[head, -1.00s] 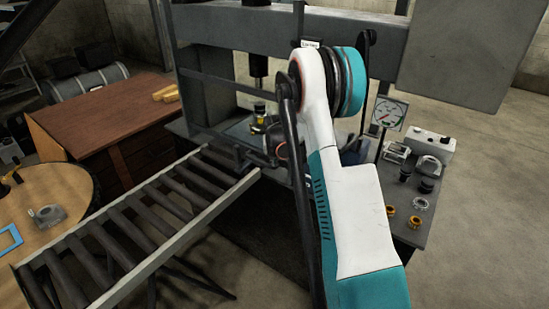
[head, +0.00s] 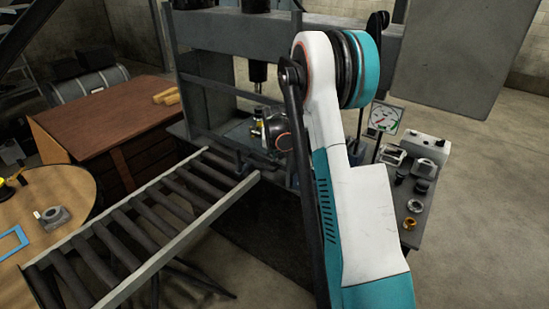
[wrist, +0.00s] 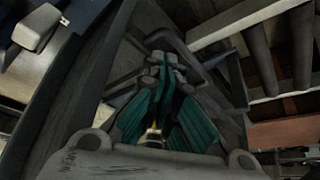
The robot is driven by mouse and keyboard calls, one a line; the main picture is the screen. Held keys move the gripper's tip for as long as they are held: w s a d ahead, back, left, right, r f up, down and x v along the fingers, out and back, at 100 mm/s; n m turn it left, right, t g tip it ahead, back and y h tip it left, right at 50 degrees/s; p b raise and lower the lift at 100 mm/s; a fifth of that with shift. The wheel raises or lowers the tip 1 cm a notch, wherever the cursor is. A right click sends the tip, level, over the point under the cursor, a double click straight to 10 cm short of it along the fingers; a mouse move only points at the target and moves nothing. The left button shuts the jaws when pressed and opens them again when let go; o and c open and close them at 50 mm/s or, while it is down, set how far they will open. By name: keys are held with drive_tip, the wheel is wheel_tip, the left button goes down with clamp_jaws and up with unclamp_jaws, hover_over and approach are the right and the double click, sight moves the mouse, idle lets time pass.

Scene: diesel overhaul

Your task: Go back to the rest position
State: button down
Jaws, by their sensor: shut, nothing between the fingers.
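My gripper (wrist: 163,65) shows in the wrist view with its teal-padded fingers brought together and nothing between them. Dark metal surfaces lie beyond the fingertips. In the head view my white and teal arm reaches up and over toward the press frame (head: 200,75). The arm's dark wrist end sits below the press ram (head: 258,72), in front of the press bed. The fingers cannot be made out in the head view.
A roller conveyor (head: 190,222) runs to the press from the lower left. A round wooden table (head: 80,180) and a brown desk (head: 105,112) stand at left. A side bench (head: 412,237) with a gauge (head: 384,117) and several rings is at right. Floor beyond it is clear.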

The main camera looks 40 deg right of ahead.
drive_tip(key=shift+v, duration=1.1)
